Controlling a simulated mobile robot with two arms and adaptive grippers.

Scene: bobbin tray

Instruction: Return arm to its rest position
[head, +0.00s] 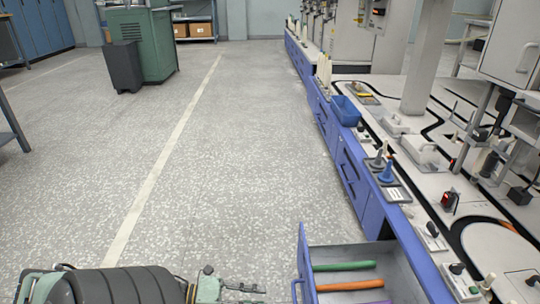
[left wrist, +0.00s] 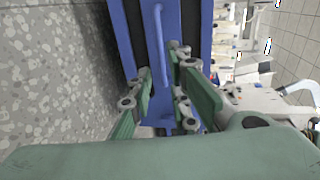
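My left arm comes in along the bottom left of the head view, with its left gripper (head: 236,289) low beside the open drawer (head: 303,262). My right arm and gripper are not in view.
A long blue bench (head: 345,165) with a light top runs along the right. Two bobbin-like pegs (head: 386,173) and a blue bin (head: 345,110) stand near its edge. A green machine (head: 143,45) stands far left. The speckled floor (head: 230,150) left of the bench is clear.

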